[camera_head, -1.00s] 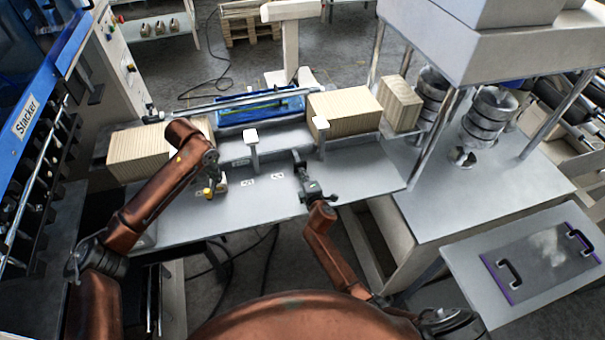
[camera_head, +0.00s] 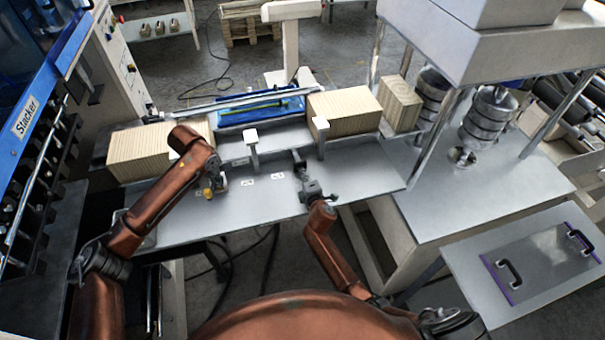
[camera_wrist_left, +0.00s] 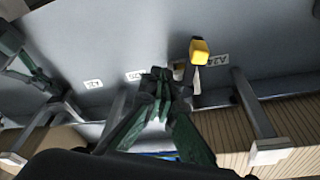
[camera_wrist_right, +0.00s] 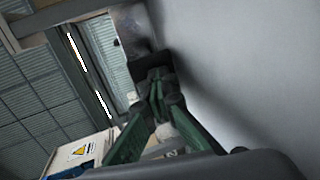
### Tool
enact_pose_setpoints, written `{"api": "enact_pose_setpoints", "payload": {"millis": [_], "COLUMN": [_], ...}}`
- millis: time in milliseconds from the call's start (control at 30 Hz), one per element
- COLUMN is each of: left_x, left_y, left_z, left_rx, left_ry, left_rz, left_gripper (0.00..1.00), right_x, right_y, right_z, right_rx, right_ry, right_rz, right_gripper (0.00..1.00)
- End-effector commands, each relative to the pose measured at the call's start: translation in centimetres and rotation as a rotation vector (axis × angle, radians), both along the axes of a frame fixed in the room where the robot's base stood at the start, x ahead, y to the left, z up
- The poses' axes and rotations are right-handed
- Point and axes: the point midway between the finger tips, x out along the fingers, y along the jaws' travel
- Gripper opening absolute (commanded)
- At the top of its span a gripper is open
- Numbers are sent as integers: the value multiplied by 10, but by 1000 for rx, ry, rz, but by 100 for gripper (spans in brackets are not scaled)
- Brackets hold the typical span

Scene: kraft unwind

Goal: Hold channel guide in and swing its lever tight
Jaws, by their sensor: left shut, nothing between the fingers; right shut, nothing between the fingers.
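Three grey channel guides with white end blocks cross the metal table (camera_head: 235,215): a middle one (camera_head: 253,152), a right one (camera_head: 321,141), and one mostly behind my left arm, clearer in the left wrist view (camera_wrist_left: 253,107). A lever with a yellow knob (camera_wrist_left: 199,51) stands on the table beside a small label; the knob also shows in the head view (camera_head: 208,193). My left gripper (camera_wrist_left: 160,76) is shut and empty, close beside the lever; contact is unclear. My right gripper (camera_head: 298,158) is shut and empty, low between the middle and right guides.
Stacks of tan boards stand behind the table at left (camera_head: 125,155) and right (camera_head: 345,101). A blue tray (camera_head: 235,115) lies between them. The stacker machine (camera_head: 30,120) borders the left side. The front of the table is mostly clear.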

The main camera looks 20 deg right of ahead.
Motion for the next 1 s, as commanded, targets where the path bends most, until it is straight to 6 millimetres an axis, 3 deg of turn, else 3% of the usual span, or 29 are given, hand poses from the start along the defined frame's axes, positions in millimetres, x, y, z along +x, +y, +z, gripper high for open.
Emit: {"api": "enact_pose_setpoints", "payload": {"millis": [1000], "left_x": [0], "left_y": [1], "left_z": [-33], "left_rx": [1], "left_ry": [1], "left_rz": [1], "left_gripper": [0], "right_x": [0], "right_y": [0], "right_z": [1], "right_rx": [0], "right_ry": [-1], "right_rz": [1], "right_gripper": [0]}}
